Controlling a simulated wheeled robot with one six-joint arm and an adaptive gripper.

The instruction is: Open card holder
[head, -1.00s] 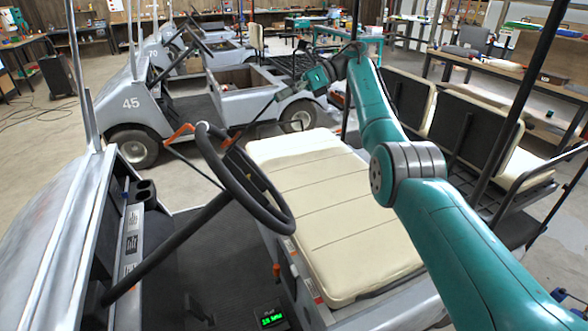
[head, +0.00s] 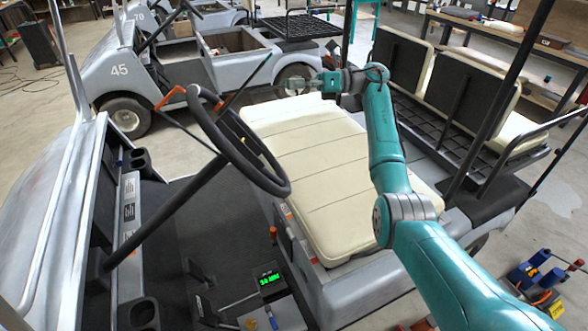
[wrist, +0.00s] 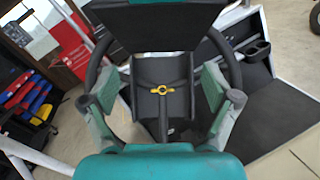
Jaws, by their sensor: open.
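The cart's steering wheel (head: 268,178) is black; the wrist view also shows its rim (wrist: 98,62). At the wheel's middle in the wrist view is a dark panel with a yellow ring-shaped fitting (wrist: 163,90), which looks like the card holder; it appears closed, but I cannot be sure. The head view hides this face. My gripper (head: 297,84) is open and empty, above the seat's far end, right of the wheel. In the wrist view my gripper's fingers (wrist: 161,92) appear on either side of the panel, apart from it.
The cream seat (head: 315,180) lies below my arm. The dashboard has cup holders (head: 138,158). Dark roof posts (head: 505,100) rise on the right.

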